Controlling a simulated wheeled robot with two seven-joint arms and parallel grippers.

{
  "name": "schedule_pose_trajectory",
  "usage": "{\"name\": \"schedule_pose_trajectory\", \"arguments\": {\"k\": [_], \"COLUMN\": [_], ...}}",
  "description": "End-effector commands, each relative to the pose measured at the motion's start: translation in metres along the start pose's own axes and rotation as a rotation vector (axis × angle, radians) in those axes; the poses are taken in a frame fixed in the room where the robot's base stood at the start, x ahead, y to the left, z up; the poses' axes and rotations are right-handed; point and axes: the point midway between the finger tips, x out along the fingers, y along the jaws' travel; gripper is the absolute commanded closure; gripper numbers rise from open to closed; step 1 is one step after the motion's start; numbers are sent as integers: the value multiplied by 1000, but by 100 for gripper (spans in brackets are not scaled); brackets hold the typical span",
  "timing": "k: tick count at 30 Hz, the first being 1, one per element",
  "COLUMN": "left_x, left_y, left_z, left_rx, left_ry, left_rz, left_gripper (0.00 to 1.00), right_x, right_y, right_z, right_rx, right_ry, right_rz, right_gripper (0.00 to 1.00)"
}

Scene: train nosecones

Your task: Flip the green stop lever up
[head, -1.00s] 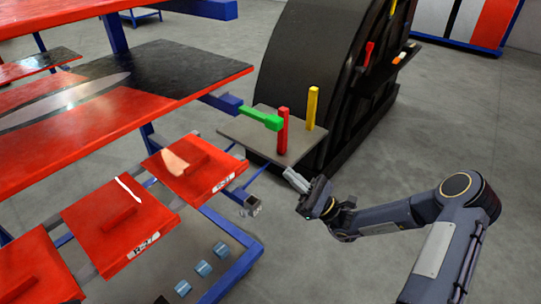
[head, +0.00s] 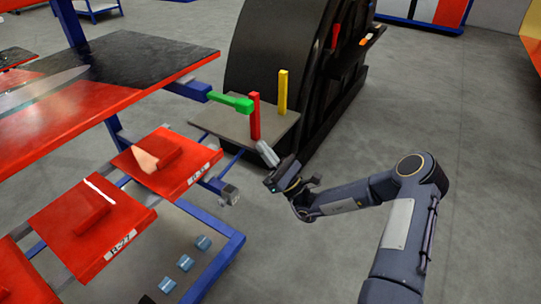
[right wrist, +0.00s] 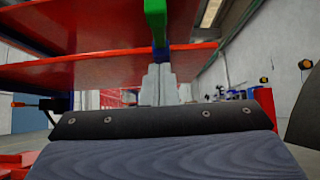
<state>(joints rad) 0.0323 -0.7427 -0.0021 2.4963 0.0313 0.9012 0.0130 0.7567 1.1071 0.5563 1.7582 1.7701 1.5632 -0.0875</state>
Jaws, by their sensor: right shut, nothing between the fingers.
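In the right wrist view the green lever (right wrist: 156,22) shows at the top, above the fingers. My right gripper (head: 267,153) is shut and empty, just below and to the right of the green lever's end, in front of the grey plate. Its closed fingers also show in the right wrist view (right wrist: 158,85). My left gripper is not in view.
A yellow upright lever (head: 282,92) stands behind the red one by the grey plate (head: 215,122). A large black curved nosecone (head: 275,50) stands behind. Red trays (head: 175,175) on a blue frame lie at the lower left. The floor at right is clear.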

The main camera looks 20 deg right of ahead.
Motion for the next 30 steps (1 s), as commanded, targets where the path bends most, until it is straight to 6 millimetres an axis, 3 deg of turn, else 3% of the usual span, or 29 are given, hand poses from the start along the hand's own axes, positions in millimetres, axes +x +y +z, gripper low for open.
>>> {"name": "schedule_pose_trajectory", "arguments": {"k": [6, 12, 30], "left_x": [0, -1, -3], "left_y": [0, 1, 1], "left_z": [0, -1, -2], "left_rx": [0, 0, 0], "left_ry": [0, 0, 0], "left_rz": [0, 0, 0], "left_gripper": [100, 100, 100], "right_x": [49, 71, 81], "right_y": [1, 0, 0], "right_z": [0, 19, 29], "right_rx": [-1, -2, 0], "right_ry": [-2, 0, 3], "right_rz": [4, 1, 0], "right_gripper": [100, 100, 100]}}
